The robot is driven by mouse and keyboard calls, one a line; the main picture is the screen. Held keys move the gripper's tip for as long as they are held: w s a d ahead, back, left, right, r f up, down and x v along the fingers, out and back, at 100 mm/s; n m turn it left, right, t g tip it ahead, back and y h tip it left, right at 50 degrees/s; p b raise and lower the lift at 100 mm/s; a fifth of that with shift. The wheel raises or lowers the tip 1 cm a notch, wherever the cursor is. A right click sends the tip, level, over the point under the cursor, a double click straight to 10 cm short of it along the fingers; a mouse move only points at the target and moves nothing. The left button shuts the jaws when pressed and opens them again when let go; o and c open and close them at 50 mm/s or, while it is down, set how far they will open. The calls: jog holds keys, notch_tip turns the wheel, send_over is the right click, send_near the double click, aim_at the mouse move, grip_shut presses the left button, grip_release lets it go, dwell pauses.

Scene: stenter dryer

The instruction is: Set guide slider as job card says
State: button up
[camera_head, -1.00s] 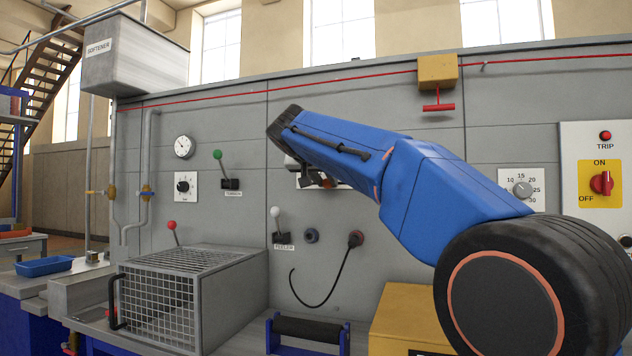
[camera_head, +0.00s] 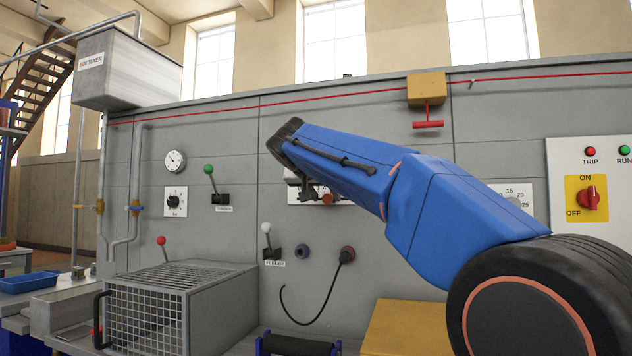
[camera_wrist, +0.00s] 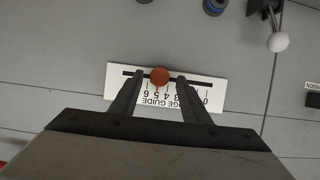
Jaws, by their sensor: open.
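The plate reads upside down in the wrist view, with "GE GUIDE" and figures legible. The knob stands near 4 to 5; the exact reading cannot be told. My gripper (camera_wrist: 160,80) is open, with one finger on each side of the knob and gaps between. In the head view the knob (camera_head: 327,198) and plate (camera_head: 293,196) show below my blue arm, which hides part of the plate. No job card is legible.
A lever with a white ball (camera_head: 266,228) and a dark socket with a cable (camera_head: 347,255) are below the plate. A green-ball lever (camera_head: 209,169) is to the left. A mesh cage (camera_head: 145,315) and yellow box (camera_head: 400,330) stand below. A red pull handle (camera_head: 428,124) hangs above my arm.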

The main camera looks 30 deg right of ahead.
jog(key=v, duration=1.6)
jog(key=shift+s+a, duration=0.15)
jog(key=shift+r, duration=0.15)
